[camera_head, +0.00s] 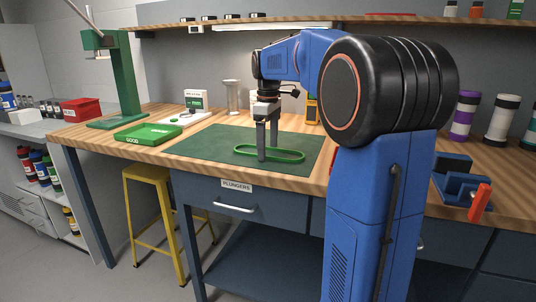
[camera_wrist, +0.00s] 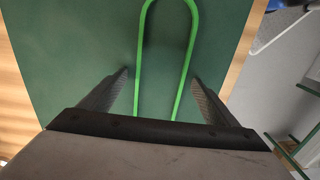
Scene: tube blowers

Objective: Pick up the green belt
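The green belt (camera_head: 283,154) is a bright green long loop lying on the dark green mat (camera_head: 200,145) on the workbench. In the wrist view, the belt (camera_wrist: 190,60) runs up between the two fingers of my gripper (camera_wrist: 162,90). The fingers are apart, one on each side of the loop, with gaps between them and the belt's strands. The belt's near end is hidden behind the gripper body in the wrist view.
A green tray marked GOOD (camera_head: 148,133) and a white scale (camera_head: 190,115) stand left of the mat. A green press (camera_head: 118,80) is at the bench's left end. A blue vise (camera_head: 458,182) with an orange handle is at the right. A yellow stool (camera_head: 150,175) stands in front.

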